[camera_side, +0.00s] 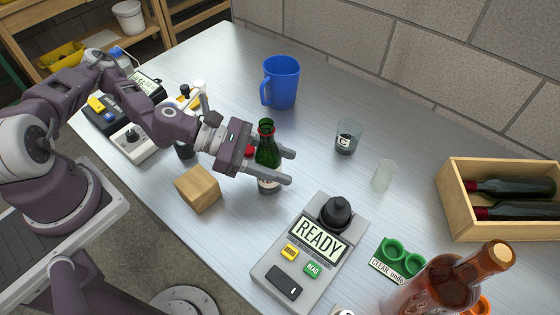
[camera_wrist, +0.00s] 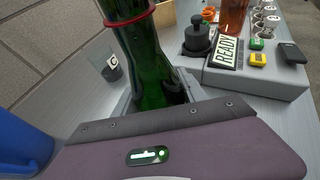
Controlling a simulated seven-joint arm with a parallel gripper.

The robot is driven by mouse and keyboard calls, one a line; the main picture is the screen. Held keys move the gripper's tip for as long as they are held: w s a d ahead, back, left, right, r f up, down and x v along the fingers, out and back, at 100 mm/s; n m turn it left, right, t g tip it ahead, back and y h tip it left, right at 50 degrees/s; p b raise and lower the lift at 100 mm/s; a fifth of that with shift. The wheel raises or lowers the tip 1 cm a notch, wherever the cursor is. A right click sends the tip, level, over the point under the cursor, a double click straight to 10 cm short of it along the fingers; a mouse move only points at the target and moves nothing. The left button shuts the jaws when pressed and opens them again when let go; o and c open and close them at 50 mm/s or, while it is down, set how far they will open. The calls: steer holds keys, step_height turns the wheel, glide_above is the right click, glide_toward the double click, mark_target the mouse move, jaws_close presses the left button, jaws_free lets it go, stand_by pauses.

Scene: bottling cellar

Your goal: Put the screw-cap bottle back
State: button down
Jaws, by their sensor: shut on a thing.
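A green glass bottle (camera_side: 267,150) with a red ring at its neck stands close to upright in the middle of the bench. My gripper (camera_side: 284,165) is shut on its body, one finger on each side. A pale label shows on the bottle's lower part, below the fingers. I cannot tell whether its base touches the bench. In the wrist view the bottle (camera_wrist: 140,40) rises between the fingers, leaning in the picture, its top cut off. A small red thing (camera_side: 249,151) shows beside the gripper, partly hidden; I cannot tell whether it is a cap.
A wooden block (camera_side: 198,188) lies close to the gripper. A blue jug (camera_side: 281,83), a glass marked C (camera_side: 347,138) and a frosted glass (camera_side: 384,175) stand behind. A READY meter (camera_side: 276,262), green holder (camera_side: 405,248), amber bottle (camera_side: 435,285) and bottle crate (camera_side: 456,205) are right.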

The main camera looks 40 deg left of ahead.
steer(key=c, duration=0.6)
jaws_free()
steer(key=shift+f, duration=0.1)
steer(key=shift+c, duration=0.2)
steer(key=shift+s+a+r, duration=0.1)
steer(key=shift+a+r, duration=0.2)
steer(key=shift+a, duration=0.05)
steer(key=v, duration=0.6)
steer(key=shift+s+a, duration=0.25)
steer(key=shift+a, duration=0.05)
steer(key=shift+r, duration=0.15)
